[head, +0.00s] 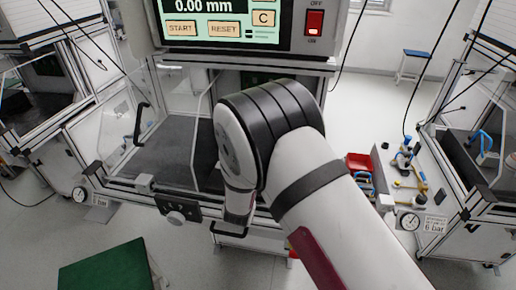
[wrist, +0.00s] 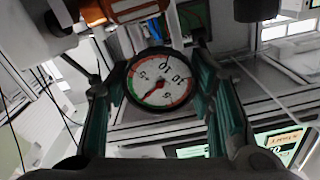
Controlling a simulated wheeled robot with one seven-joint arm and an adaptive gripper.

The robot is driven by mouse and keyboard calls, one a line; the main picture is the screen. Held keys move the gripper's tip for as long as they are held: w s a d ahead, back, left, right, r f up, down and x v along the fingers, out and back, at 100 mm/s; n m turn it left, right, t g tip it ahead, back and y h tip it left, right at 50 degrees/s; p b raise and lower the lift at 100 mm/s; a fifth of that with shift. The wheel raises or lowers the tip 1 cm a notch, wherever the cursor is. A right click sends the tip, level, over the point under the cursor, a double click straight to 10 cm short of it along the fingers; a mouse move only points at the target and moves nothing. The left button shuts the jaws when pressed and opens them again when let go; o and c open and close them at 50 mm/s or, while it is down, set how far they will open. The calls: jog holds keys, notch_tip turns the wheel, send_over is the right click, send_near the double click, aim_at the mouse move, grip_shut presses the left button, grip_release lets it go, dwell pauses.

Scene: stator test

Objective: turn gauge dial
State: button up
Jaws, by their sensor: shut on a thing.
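The gauge dial (wrist: 160,79) shows in the wrist view as a round white face in a black rim. It has a green and red band, and a red needle pointing to the lower left. Its numbers look turned over. My gripper (wrist: 150,45) is shut on it, with one teal finger on each side of the rim. The exact contact points are hard to see. In the head view my arm bends down in front of the bench, and the fingers and held gauge are hidden.
A machine with a screen and red switch (head: 314,22) stands behind my arm. Its enclosure has a dark floor (head: 165,150). Other gauges sit at left (head: 79,194) and right (head: 408,221). A red bin (head: 359,162) is right of my arm; a green mat (head: 105,267) lies lower left.

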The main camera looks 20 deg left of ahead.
jog(key=o, duration=0.9)
jog(key=v, duration=1.2)
